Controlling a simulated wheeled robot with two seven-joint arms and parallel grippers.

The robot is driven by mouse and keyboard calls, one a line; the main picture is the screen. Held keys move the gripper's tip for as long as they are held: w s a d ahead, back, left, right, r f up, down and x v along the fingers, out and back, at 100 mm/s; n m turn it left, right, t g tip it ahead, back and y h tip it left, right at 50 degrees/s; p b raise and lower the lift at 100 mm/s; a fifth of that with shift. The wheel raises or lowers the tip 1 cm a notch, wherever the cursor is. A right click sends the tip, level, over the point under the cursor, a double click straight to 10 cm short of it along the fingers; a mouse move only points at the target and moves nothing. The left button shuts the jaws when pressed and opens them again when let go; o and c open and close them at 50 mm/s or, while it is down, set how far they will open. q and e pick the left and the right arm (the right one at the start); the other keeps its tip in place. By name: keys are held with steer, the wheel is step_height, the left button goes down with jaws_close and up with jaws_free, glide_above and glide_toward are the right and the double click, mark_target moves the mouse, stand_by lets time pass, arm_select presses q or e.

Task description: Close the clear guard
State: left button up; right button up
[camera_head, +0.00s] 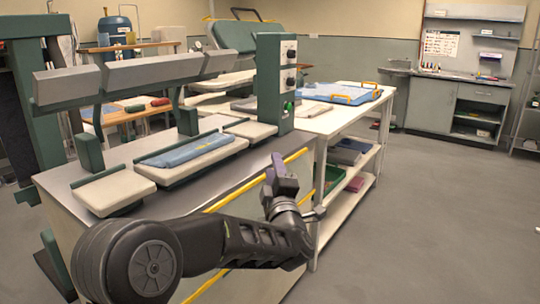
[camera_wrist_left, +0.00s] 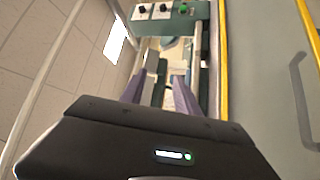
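The clear guard (camera_head: 247,197) is a see-through panel with yellow edge strips. It hangs along the front of the garment press, below the level of the pads. In the left wrist view a yellow strip (camera_wrist_left: 224,60) runs down right of centre, and a grey handle (camera_wrist_left: 303,95) shows on a grey surface near the right edge. My left gripper (camera_head: 280,172) is in front of the press, near the upper yellow edge at its right end. I cannot tell whether it touches the guard. Its two purple fingers (camera_wrist_left: 167,90) stand apart with nothing between them. My right gripper is not in view.
The press has a control post (camera_head: 275,85) with a green button and a raised upper bar (camera_head: 130,75). Blue cloth (camera_head: 187,151) lies on its middle pad. A white table (camera_head: 335,119) with a blue tray (camera_head: 341,93) stands behind. Floor at the right is clear.

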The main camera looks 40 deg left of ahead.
arm_select(q)
steer(key=shift+s+d+f, duration=0.15)
steer(key=shift+s+d, duration=0.2)
steer(key=shift+s, duration=0.05)
steer(key=shift+c, duration=0.4)
